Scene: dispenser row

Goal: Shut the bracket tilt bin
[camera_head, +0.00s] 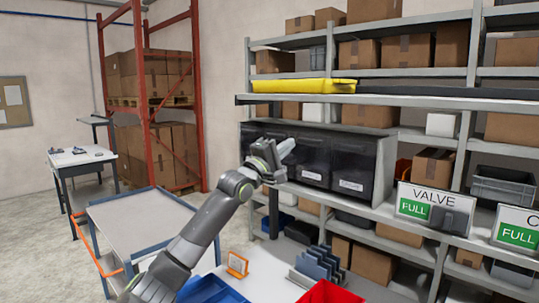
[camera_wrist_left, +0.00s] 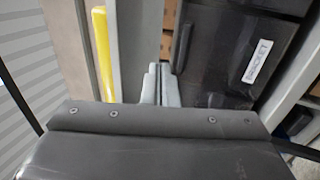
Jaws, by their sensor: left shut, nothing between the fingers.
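A row of dark tilt bins stands on the grey shelf. The bracket bin (camera_wrist_left: 228,50) shows in the left wrist view with its white BRACKET label, seen sideways. In the head view the labels are too small to read; the middle bin (camera_head: 314,158), just right of my gripper, looks like it. I cannot tell whether its front is tilted out or flush. My left gripper (camera_head: 288,147) is shut and empty in front of the bin row, hiding part of the left bins. Its fingers (camera_wrist_left: 157,86) show beside the bin in the wrist view; contact is unclear.
A yellow tray (camera_head: 304,86) lies on the shelf above the bins. A VALVE sign (camera_head: 435,209) stands at the right on the bin shelf. Below are a red bin (camera_head: 330,293), a blue bin (camera_head: 211,291) and a grey trolley (camera_head: 140,222) at the left.

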